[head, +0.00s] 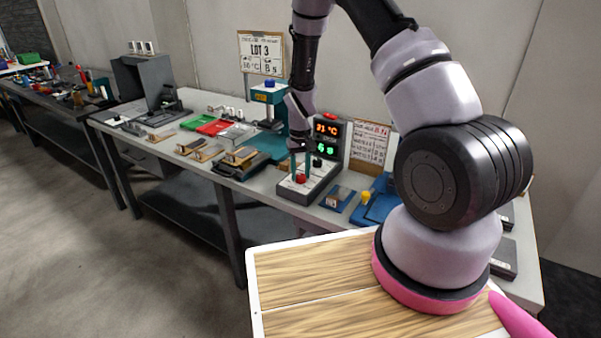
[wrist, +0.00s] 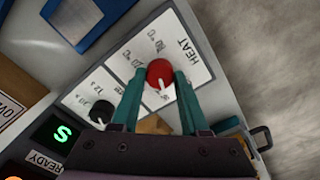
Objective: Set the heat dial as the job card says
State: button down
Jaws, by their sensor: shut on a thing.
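The red heat dial (wrist: 159,72) sits on the white panel marked HEAT in the wrist view, with a white pointer line toward the picture's bottom. My gripper (wrist: 162,76) has its two teal fingers shut on the dial's sides. In the head view my gripper (head: 300,168) reaches down to the red dial (head: 300,179) on the grey control box (head: 311,187). The box's display (head: 326,139) shows a red temperature and a green seconds figure, both hard to read. The job card (head: 263,54) reads LOT 3, with small °C and s figures below, not surely legible.
A black dial (wrist: 101,112) is on the same panel beside the heat dial. A printed chart (head: 369,143) stands behind the box. A teal press (head: 268,108) is to its left, blue fixtures (head: 375,205) to its right. Trays and parts fill the bench leftward.

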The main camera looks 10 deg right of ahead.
aim_at(301, 175)
jog(key=shift+m, duration=0.8)
jog(key=shift+c, duration=2)
grip_release()
jog(key=shift+r, duration=0.15)
notch_tip(301, 175, up, 11)
jog(key=shift+f, duration=0.2)
jog(key=shift+r, duration=0.1)
